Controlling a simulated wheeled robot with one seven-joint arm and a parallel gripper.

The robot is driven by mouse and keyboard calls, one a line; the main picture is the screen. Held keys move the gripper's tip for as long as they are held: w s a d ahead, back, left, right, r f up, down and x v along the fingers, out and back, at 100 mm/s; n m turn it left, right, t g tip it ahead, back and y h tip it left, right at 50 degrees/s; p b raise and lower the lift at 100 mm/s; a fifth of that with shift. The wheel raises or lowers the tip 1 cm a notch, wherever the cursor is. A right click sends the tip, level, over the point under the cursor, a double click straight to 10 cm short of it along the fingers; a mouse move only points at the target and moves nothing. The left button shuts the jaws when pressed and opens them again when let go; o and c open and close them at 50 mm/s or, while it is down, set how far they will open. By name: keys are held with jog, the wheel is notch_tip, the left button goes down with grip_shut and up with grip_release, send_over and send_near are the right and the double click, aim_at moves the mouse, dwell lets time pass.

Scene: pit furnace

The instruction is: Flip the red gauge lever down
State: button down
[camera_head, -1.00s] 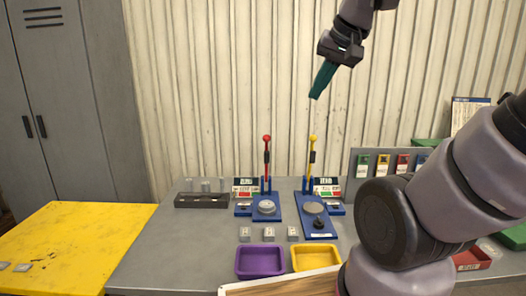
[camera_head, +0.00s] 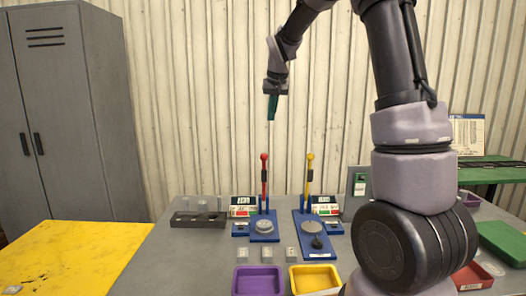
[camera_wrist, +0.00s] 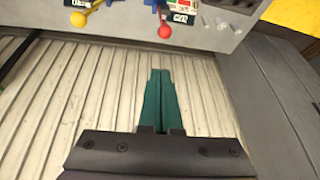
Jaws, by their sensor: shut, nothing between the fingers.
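The red gauge lever (camera_head: 264,180) stands upright, its red ball on top, on a blue base (camera_head: 264,231) on the grey bench. Its red ball also shows in the wrist view (camera_wrist: 165,31), at the top centre. A similar yellow lever (camera_head: 309,176) stands upright to its right, and its yellow ball shows in the wrist view (camera_wrist: 78,19). My gripper (camera_head: 272,118), with green fingers, points down above the red lever in the head view, apart from it. The fingers also show in the wrist view (camera_wrist: 158,72); they are shut and empty.
A purple tray (camera_head: 258,267) and a yellow tray (camera_head: 315,266) lie at the bench front, with several small metal blocks behind them. A dark rack (camera_head: 197,220) stands left of the levers. The ribbed wall (camera_head: 190,90) rises behind.

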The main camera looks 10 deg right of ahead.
jog(key=w+a+f, duration=0.1)
jog(key=w+f, duration=0.4)
jog(key=w, duration=0.2)
jog(key=shift+a+f+n+h, duration=0.3)
jog(key=shift+a+n, duration=0.05)
jog(key=shift+n, duration=0.05)
jog(key=shift+f, duration=0.1)
jog(key=x, duration=1)
jog(key=shift+s+f, duration=0.1)
jog(key=shift+s, duration=2.1)
